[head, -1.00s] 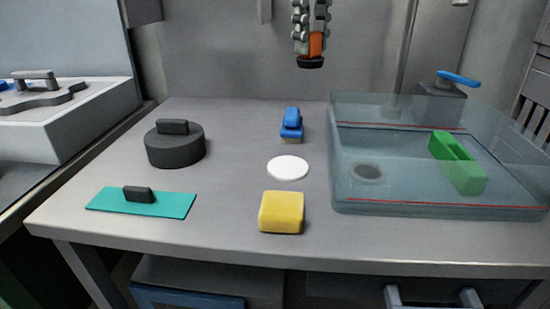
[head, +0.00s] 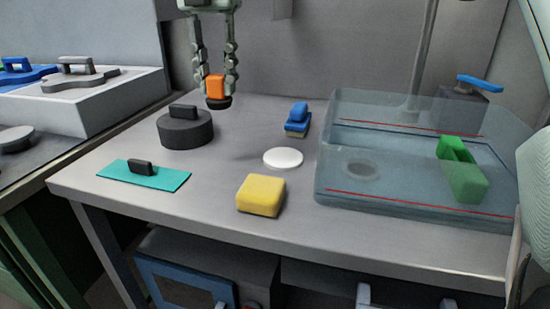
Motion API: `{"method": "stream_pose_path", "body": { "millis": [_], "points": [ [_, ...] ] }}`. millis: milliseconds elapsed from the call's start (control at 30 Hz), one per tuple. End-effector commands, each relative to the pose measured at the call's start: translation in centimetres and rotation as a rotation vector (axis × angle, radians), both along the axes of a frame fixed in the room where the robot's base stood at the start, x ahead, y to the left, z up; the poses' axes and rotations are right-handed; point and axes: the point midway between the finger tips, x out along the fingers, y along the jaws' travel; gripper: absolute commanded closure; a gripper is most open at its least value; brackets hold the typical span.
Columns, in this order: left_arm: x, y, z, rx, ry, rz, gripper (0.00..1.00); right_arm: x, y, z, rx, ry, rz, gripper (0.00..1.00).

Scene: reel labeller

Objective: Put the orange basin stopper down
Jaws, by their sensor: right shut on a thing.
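The orange basin stopper (head: 216,86) has an orange block on top and a dark round base. My right gripper (head: 216,90) comes down from the top of the head view, and its two fingers are shut on the orange block. The stopper hangs in the air in front of the back wall, above the back left of the grey table (head: 125,225). In the picture it is just above and right of a dark round lidded piece (head: 186,130). My left gripper is not in view.
The clear basin (head: 330,196) stands at right, with a drain (head: 363,169) and a green block (head: 463,178) inside. A white disc (head: 283,158), yellow sponge (head: 261,195), blue-handled brush (head: 298,118) and teal plate (head: 125,174) lie on the table. Bare table shows between them.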

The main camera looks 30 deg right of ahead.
Motion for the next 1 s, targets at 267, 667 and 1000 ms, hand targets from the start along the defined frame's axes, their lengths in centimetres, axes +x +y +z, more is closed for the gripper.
{"method": "stream_pose_path", "body": {
  "millis": [267,667,1000],
  "points": [
    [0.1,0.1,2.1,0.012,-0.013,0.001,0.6,-1.3,-3.0,-2.2,-0.004,-0.003,-0.027,1.0],
    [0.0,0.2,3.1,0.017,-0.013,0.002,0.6,-4.2,-10.1,-6.6,0.003,0.0,-0.023,1.0],
    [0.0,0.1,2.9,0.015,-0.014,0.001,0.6,-4.5,-10.7,-9.5,0.002,0.002,-0.022,1.0]
  ]
}}
